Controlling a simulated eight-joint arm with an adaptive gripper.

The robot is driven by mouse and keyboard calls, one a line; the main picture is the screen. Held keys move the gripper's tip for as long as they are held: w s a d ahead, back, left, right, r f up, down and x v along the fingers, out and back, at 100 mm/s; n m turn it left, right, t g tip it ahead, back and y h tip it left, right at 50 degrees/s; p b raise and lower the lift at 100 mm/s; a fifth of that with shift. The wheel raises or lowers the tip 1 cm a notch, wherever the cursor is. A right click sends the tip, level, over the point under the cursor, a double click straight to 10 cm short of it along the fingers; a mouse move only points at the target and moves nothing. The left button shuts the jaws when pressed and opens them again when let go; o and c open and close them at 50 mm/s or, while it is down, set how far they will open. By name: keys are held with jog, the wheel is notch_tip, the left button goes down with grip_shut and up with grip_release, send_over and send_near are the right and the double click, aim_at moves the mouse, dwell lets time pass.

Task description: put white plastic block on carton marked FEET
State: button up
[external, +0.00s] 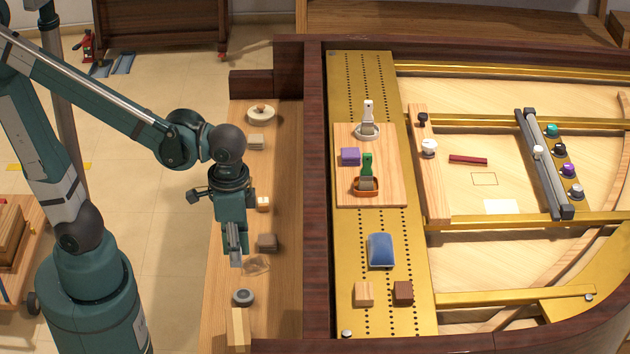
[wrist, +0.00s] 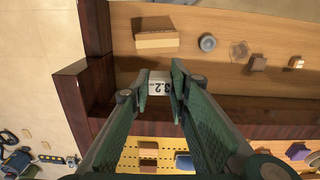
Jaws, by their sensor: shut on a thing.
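My gripper (external: 235,250) hangs over the wooden ledge at the left of the piano, fingers down. In the wrist view its fingertips (wrist: 155,90) are closed on a small white plastic block (wrist: 160,82) with "3.2" printed on it. The block appears held above the dark wooden rim and the ledge. No lettering FEET is legible. Small box-like blocks stand on the ledge: a tan one (external: 255,141), one with a pale face (external: 264,203), and a brown one (external: 267,242). I cannot tell which is the carton.
The ledge (external: 285,320) also holds a long wooden block (external: 238,327), a grey round piece (external: 243,297) and a clear bag-like piece (external: 256,265). A dark raised rim (external: 316,220) separates it from the gold plate, with a blue cushion (external: 381,251) and a wooden board (external: 395,190).

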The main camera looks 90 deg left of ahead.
jog(key=s, duration=0.1)
send_over(238, 327)
notch_tip(238, 327, down, 11)
jog(key=shift+f, duration=0.2)
dwell(0.5)
jog(key=shift+a+f, duration=0.1)
jog(key=shift+f+b, duration=0.9)
jog(key=shift+f, duration=1.95)
jog(key=shift+f+b, duration=0.7)
jog(key=shift+f, duration=1.35)
jog(key=shift+f, duration=0.2)
